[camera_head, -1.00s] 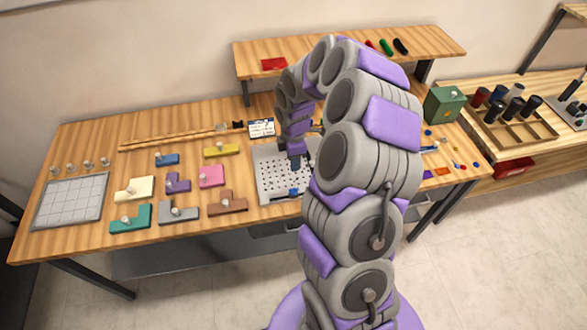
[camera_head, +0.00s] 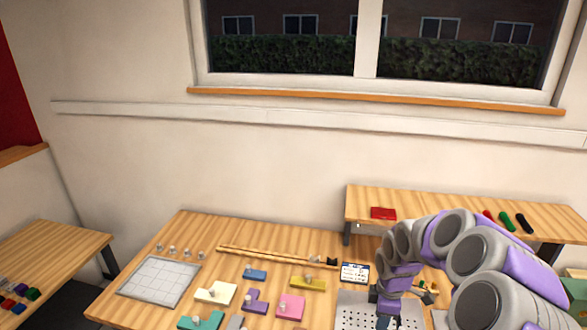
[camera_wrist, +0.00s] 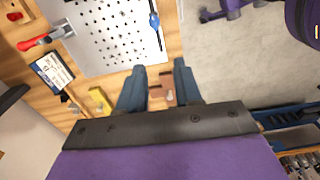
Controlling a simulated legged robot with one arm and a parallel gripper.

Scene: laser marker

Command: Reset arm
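My arm curls in from the lower right in the head view, with its end pointing down over the workbench. My gripper (camera_wrist: 159,66) is open in the wrist view, its two dark fingers apart with nothing held between them. A brown block (camera_wrist: 161,92) shows beyond and between the fingers, on the bench below. In the head view the gripper is small at the lower edge, near a perforated plate (camera_head: 355,318), and its fingers are hard to make out. The plate also shows in the wrist view (camera_wrist: 112,38).
Coloured blocks, including a pink one (camera_head: 290,306) and a yellow one (camera_head: 307,283), lie left of the arm. A grid board (camera_head: 158,281) lies farther left. A raised shelf (camera_head: 440,206) with a red box (camera_head: 383,213) stands behind the arm.

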